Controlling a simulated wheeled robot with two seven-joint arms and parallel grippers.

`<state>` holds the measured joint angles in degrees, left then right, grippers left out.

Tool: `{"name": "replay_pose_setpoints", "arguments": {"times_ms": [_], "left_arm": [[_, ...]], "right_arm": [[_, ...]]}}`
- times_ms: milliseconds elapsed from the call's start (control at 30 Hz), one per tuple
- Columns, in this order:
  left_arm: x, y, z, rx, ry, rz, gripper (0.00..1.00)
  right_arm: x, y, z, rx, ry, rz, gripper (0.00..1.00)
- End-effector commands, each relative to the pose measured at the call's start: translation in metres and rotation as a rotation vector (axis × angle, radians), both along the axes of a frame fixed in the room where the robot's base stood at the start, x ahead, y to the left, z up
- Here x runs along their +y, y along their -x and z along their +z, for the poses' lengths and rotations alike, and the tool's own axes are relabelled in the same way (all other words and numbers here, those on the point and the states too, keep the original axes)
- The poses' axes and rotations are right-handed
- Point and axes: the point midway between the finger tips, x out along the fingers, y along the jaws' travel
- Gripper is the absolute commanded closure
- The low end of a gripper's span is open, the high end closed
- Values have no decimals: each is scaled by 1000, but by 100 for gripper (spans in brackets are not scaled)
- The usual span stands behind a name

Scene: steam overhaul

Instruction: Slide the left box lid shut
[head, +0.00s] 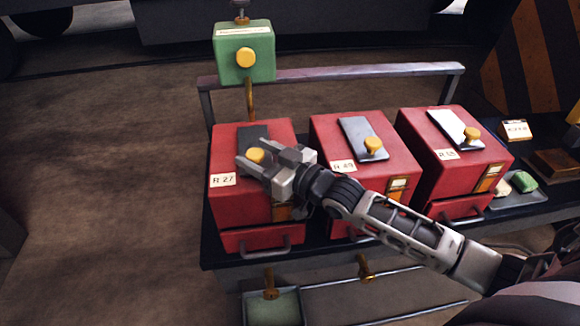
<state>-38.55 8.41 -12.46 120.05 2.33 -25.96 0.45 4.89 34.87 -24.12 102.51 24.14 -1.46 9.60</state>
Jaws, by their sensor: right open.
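The left red box (228,205), labelled "R 27", stands at the left end of the dark bench. A yellow knob (256,155) shows on its top, at the front part of a dark strip (252,135). I cannot tell whether this strip is the lid plate or an open slot. My right gripper (251,151) reaches in from the right over this box. It is open, with one finger on each side of the knob; contact is not clear. The gripper hides part of the box's top and front. My left gripper is not in view.
Two similar red boxes, the middle one (325,145) and the right one (412,135), have grey lids with yellow knobs. My right forearm crosses before the middle box. A green box (232,65) on a post and a metal rail (330,72) stand behind.

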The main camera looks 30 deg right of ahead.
Motion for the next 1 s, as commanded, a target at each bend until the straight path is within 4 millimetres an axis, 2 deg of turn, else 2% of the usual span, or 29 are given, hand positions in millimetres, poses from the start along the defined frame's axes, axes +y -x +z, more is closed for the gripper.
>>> {"name": "replay_pose_setpoints", "arguments": {"times_ms": [400,600,800,1000], "left_arm": [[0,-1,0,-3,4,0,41],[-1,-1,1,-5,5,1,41],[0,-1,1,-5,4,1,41],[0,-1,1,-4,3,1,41]], "right_arm": [[-41,82,-2,6,3,0,47],[-56,112,-1,5,4,0,47],[-65,128,0,1,2,-1,47],[-67,132,0,0,1,-1,47]]}}
